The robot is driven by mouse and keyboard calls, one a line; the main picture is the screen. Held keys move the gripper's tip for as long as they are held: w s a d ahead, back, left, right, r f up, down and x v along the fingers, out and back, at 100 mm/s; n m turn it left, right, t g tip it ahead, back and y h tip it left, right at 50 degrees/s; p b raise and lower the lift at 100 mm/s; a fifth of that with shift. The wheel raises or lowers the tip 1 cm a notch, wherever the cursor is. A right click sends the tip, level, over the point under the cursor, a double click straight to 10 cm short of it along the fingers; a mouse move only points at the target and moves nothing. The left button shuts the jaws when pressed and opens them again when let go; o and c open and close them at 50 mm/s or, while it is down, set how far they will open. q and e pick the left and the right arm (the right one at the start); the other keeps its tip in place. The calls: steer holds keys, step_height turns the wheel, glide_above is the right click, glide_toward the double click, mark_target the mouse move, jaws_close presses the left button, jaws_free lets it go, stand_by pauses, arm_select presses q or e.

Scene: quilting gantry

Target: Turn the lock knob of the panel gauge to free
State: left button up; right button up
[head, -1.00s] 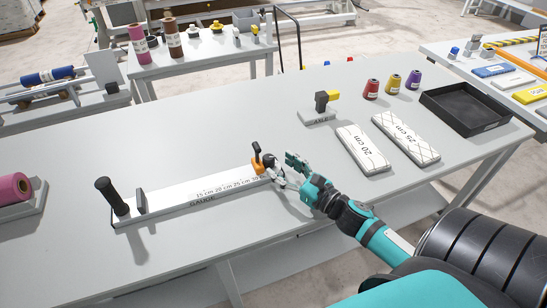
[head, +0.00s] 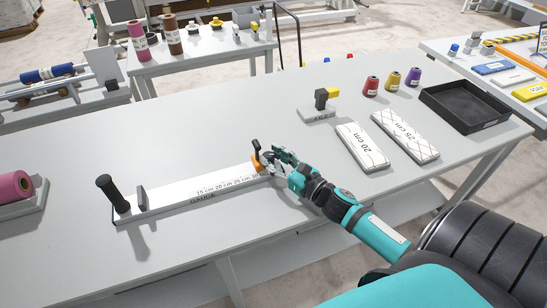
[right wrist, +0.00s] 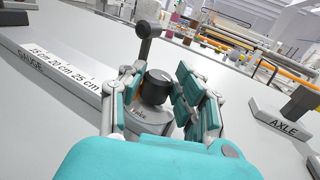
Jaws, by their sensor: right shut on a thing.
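The panel gauge (head: 190,196) is a long pale bar with centimetre marks, lying on the grey table. A black upright handle (head: 112,193) stands at its left end. Its lock knob (head: 257,158) is at the right end, with an orange and dark arm standing up. My left gripper is out of view.
An axle block (head: 318,114) stands behind and right of the gauge. Two white panels (head: 362,147), several thread cones (head: 371,88) and a black tray (head: 465,124) are farther right. A pink roll (head: 14,187) lies at the left. The table behind the gauge is clear.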

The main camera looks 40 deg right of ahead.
steer(key=shift+a+m+h+p, duration=0.2)
steer(key=shift+m+h+p, duration=0.2)
steer(key=shift+m+h, duration=0.6)
jaws_close()
steer(key=o, duration=1.1)
jaws_free()
steer(key=shift+c, duration=0.2)
steer(key=s, duration=1.2)
steer(key=shift+d, duration=0.35)
